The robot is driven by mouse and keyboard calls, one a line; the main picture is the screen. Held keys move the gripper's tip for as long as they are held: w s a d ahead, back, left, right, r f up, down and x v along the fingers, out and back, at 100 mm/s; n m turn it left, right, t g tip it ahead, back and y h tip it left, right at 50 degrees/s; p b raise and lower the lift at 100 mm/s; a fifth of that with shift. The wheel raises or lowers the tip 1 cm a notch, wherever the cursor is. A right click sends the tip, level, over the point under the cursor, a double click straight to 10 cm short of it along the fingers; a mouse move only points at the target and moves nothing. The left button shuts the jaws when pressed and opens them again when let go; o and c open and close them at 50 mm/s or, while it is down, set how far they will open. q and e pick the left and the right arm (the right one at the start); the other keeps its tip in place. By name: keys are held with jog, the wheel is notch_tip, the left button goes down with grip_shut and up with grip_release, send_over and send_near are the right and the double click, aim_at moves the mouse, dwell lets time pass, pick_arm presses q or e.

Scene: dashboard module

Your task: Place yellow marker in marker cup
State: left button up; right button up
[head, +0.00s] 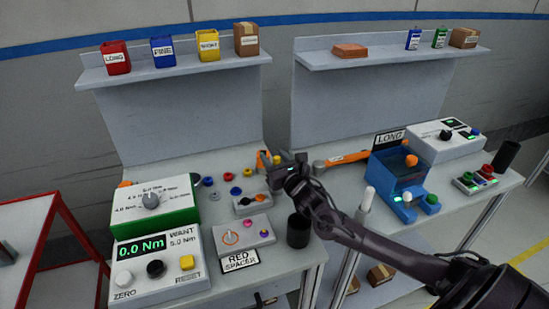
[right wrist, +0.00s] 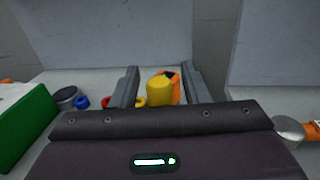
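The yellow marker shows as a yellow cylinder (right wrist: 160,92) between the two fingers in the right wrist view, with a visible gap to the left finger. In the head view a small yellow spot (head: 277,160) shows at my right gripper (head: 272,168), mostly hidden by it. My right gripper is open, low over the back of the left bench, its fingers on either side of the yellow cylinder. A black cup (head: 298,231) stands upright at the left bench's front right. Another dark cup (head: 506,156) stands on the right bench; no label tells which is the marker cup. My left gripper is not in view.
An orange object (right wrist: 176,84) is right behind the yellow cylinder. Coloured rings (head: 236,191), a grey knob box (head: 250,203) and a green-white dial box (head: 153,206) occupy the left bench. An orange-handled tool (head: 346,158) lies to the right. Upright panels stand behind both benches.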

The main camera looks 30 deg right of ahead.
jog(key=shift+s+r, duration=0.1)
jog(key=shift+r, duration=0.1)
jog(key=s+a, duration=0.1)
jog(key=s, duration=1)
jog(key=shift+s+a+b, duration=0.15)
jog(key=shift+s+b, duration=0.25)
jog(key=shift+b, duration=0.05)
jog(key=shift+s+f, duration=0.1)
